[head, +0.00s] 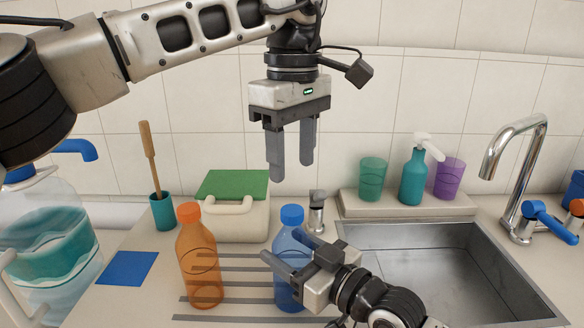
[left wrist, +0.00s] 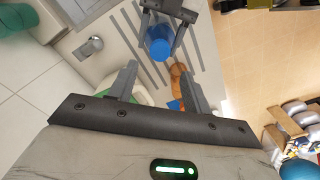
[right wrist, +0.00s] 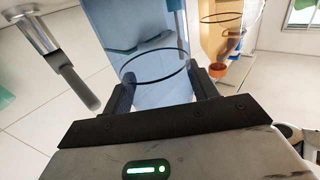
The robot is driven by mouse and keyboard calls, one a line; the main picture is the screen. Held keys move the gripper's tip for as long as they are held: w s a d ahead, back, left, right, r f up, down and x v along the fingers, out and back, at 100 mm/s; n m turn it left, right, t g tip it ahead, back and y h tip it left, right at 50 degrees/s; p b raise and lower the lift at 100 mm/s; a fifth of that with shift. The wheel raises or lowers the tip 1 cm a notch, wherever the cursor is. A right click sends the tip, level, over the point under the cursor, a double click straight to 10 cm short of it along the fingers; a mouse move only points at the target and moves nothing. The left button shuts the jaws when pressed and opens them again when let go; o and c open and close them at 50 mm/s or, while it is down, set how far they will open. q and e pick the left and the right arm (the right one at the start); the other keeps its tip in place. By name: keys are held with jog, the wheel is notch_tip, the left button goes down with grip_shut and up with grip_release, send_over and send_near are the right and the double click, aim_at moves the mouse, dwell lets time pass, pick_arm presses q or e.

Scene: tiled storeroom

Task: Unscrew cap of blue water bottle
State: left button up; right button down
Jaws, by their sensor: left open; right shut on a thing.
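The blue water bottle (head: 287,262) stands upright on the counter's drain grooves, with its blue cap (head: 292,214) on top. My right gripper (head: 284,247) is shut around the bottle's body from the right; the clear blue body (right wrist: 150,62) fills the space between its fingers in the right wrist view. My left gripper (head: 291,172) is open and empty, pointing down above the cap with a gap between. In the left wrist view the cap (left wrist: 160,49) lies beyond the open fingertips, and part of the bottle is hidden beneath it.
An orange bottle (head: 198,262) stands close on the left. Behind are a beige box with a green top (head: 232,187) and a teal cup with a brush (head: 163,212). The metal sink (head: 430,265) and tap (head: 520,165) are on the right.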

aim_at(292, 210)
pick_arm(q)
jog(key=m, duration=0.7)
jog(key=shift+m, duration=0.4)
jog(key=m, duration=0.6)
jog(key=shift+f+m, duration=0.1)
jog(key=shift+m, duration=0.3)
jog(key=shift+f, duration=3.95)
